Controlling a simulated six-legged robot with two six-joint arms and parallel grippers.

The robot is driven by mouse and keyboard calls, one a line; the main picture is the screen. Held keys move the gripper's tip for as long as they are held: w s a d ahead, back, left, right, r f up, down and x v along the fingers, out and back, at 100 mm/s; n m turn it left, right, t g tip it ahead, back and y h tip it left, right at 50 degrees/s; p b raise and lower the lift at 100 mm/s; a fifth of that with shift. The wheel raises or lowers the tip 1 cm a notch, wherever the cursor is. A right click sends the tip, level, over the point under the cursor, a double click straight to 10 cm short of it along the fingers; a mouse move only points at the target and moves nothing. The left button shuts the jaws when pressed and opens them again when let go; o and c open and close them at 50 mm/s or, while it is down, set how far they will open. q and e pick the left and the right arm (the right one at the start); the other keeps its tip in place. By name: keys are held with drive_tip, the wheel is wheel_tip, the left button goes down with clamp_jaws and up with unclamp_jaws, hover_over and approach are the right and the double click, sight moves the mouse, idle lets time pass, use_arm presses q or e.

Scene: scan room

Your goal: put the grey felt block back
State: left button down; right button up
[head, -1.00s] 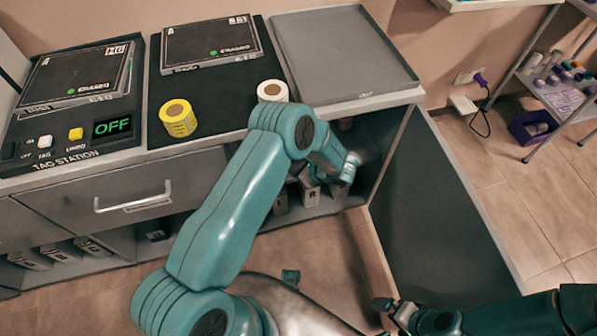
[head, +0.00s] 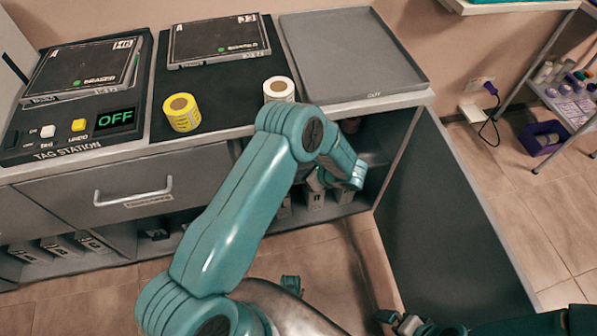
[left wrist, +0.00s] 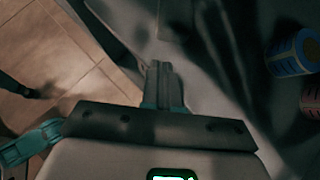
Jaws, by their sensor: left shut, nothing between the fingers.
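I cannot make out the grey felt block in either view. My left arm reaches across to the open cabinet (head: 408,140) under the counter, and its wrist is at the opening. In the left wrist view my left gripper (left wrist: 165,72) has its fingers together with nothing between them, over a dim grey surface. In the head view its fingertips are largely hidden by the arm. My right gripper (head: 398,321) is low at the bottom edge, small and dark, and its jaw state is unclear.
The counter holds a tag station (head: 60,140) reading OFF, black cases, a yellow roll (head: 181,113), a white roll (head: 279,89) and a grey tray (head: 350,55). Grey boxes stand on the lower shelf. A blue roll (left wrist: 294,53) and a red roll (left wrist: 311,101) are at the wrist view's right.

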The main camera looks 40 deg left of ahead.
use_arm(q)
drive_tip(key=p+v, duration=0.2)
drive_tip(key=v, duration=0.8)
drive_tip(key=s+d+f+n+g+h, duration=0.1)
drive_tip(key=s+d+f+n+h, duration=0.3)
drive_tip(key=s+d+n+h, duration=0.45)
drive_tip(key=s+d+f+n+g+h, duration=0.1)
drive_tip(key=s+d+f+n+h, duration=0.35)
drive_tip(key=s, duration=0.75)
wheel_tip(320, 180, up, 21)
drive_tip(key=s+n+t+p, duration=0.1)
drive_tip(key=n+p, duration=0.6)
drive_tip(key=p, duration=1.2)
drive_tip(key=shift+a+t, duration=0.45)
drive_tip(key=shift+t, duration=0.05)
drive_tip(key=shift+s+f, duration=0.15)
drive_tip(key=shift+f, duration=0.05)
